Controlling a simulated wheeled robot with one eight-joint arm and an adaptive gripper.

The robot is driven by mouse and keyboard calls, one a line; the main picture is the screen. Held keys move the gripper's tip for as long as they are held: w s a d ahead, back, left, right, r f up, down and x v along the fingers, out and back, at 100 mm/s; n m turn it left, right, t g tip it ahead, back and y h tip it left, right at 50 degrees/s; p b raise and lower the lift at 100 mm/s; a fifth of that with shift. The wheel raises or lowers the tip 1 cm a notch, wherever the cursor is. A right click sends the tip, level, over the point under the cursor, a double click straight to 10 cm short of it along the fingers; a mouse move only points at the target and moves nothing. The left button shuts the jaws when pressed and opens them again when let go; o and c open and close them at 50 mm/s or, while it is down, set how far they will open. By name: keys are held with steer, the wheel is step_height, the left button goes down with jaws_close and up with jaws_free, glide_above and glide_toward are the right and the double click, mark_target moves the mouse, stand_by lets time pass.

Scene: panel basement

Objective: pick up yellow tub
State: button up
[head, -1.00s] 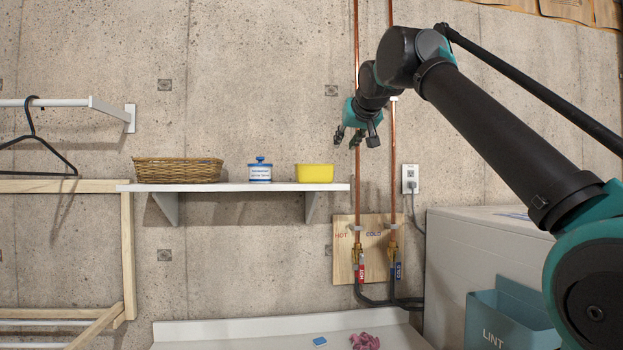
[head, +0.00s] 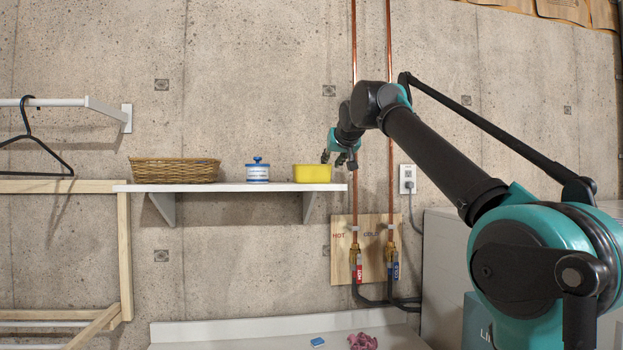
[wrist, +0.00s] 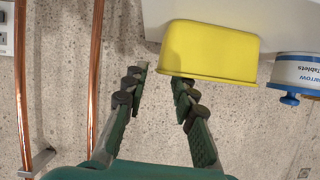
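The yellow tub (head: 312,174) sits at the right end of the white wall shelf (head: 230,187). In the wrist view the tub (wrist: 210,50) shows large, just beyond the fingertips and to their right. My gripper (head: 340,158) is at the tub's right side, near the shelf's end. In the wrist view my gripper (wrist: 160,80) has its two fingers spread with nothing between them. The right fingertip appears close to the tub's rim; I cannot tell whether it touches.
A blue-and-white jar (head: 257,172) and a wicker basket (head: 175,170) stand left of the tub on the shelf. Copper pipes (head: 390,130) run up the wall beside my gripper. A blue sponge (head: 317,342) and a pink cloth (head: 362,341) lie below.

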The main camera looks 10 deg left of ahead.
steer(key=x, duration=0.5)
steer(key=shift+s, duration=0.1)
steer(key=shift+c, duration=0.4)
jaws_close()
